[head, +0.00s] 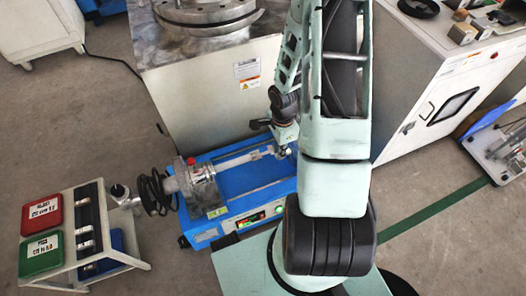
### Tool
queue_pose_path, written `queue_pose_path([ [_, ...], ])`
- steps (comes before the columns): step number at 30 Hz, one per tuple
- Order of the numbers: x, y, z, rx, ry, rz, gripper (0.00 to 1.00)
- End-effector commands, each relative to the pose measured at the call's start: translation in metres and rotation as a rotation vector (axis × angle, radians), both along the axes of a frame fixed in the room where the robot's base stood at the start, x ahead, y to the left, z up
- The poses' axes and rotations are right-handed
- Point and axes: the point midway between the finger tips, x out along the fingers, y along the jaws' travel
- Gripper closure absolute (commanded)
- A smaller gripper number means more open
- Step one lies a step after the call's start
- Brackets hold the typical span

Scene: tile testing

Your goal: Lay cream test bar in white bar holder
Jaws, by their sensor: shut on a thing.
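My gripper (284,147) is at the right end of the blue bench machine (225,228), low over its back edge. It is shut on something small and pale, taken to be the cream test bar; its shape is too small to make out. A long pale rod (240,159) runs along the back of the blue machine to just left of the gripper. I cannot tell whether it touches the held piece. I cannot make out the white bar holder for certain. My arm hides the right side of the blue machine.
A grey clamp block (203,185) stands at the machine's left end. A white rack (95,235) with a red tray (42,212) and a green tray (41,254) stands at the left. A metal-topped cabinet (215,95) stands behind; a white cabinet (425,85) is at right.

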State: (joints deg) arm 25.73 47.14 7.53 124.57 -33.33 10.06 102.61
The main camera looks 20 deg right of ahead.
Motion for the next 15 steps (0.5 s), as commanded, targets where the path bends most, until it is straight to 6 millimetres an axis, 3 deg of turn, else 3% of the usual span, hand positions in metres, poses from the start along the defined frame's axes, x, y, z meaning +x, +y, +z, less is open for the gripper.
queue_pose_path([
  [6, 0.055, 0.013, -0.029, 0.002, -0.002, 0.0, 1.0],
  [10, 0.072, 0.018, -0.056, 0.002, 0.002, 0.001, 1.0],
  [15, 0.087, 0.02, -0.071, 0.0, 0.001, 0.001, 1.0],
])
